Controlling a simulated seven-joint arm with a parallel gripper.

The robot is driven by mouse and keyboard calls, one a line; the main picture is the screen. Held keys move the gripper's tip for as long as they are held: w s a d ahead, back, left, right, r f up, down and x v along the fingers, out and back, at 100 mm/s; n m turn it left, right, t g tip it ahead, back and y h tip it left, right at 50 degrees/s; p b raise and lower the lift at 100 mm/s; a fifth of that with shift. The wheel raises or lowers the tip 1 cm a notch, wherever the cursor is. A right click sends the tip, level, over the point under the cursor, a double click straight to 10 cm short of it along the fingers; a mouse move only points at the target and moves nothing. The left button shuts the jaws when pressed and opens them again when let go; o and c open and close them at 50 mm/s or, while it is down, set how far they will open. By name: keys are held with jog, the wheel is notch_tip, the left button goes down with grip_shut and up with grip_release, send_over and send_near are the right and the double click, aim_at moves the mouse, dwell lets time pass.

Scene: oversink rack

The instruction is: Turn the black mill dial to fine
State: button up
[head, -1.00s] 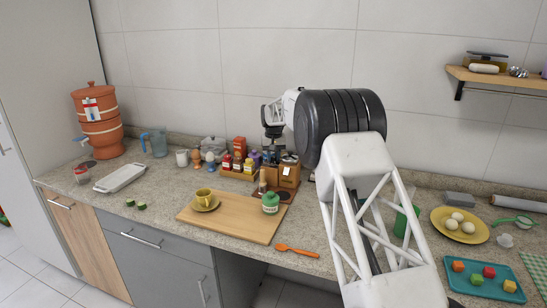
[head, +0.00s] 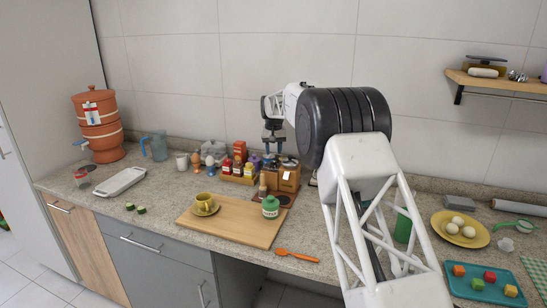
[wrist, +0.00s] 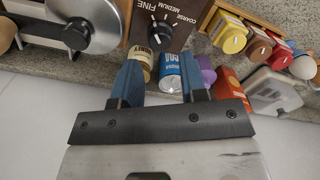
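The black mill dial (wrist: 160,30) sits on the face of a brown mill box (wrist: 185,12) in the wrist view. White words COARSE, MEDIUM and FINE are printed beside it, with FINE closest. White marks show on and around the dial; I cannot tell its exact setting. My gripper (wrist: 159,62) has its two blue fingers spread, with the dial beyond their tips and apart from them. In the head view my gripper (head: 274,142) hangs just above the brown mill box (head: 289,177); the dial is not distinguishable there.
In the wrist view a honey jar (wrist: 141,68) and a blue can (wrist: 170,74) show between the fingers. A spice rack (head: 238,178) stands left of the mill.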

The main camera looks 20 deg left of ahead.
aim_at(275, 161)
jog(key=shift+r, duration=1.3)
jog(key=shift+s+d+r, duration=0.1)
jog(key=shift+d+r, duration=0.25)
jog(key=s+d+r+m, duration=0.1)
jog(key=s+d+r, duration=0.4)
jog(key=d, duration=0.4)
jog(key=s+d+r+t, duration=0.1)
jog(key=s+d+r, duration=0.4)
jog(key=d, duration=0.4)
jog(key=s+d+r+m, duration=0.1)
jog(key=s+d+r, duration=0.4)
jog(key=d, duration=0.4)
jog(key=s+d+r+m, duration=0.1)
jog(key=s+d+r, duration=0.1)
jog(key=s+d, duration=1.45)
jog(key=s+d+f+m, duration=0.1)
jog(key=s+d+f, duration=0.3)
jog(key=s, duration=0.7)
jog(key=s+d+f+m+t, duration=0.1)
jog(key=s+d+f, duration=0.3)
jog(key=s, duration=0.8)
jog(key=s+d+f, duration=0.4)
jog(key=s, duration=0.8)
jog(key=shift+s+m+t, duration=0.15)
jog(key=shift+m+t, duration=0.15)
jog(key=shift+m, duration=0.1)
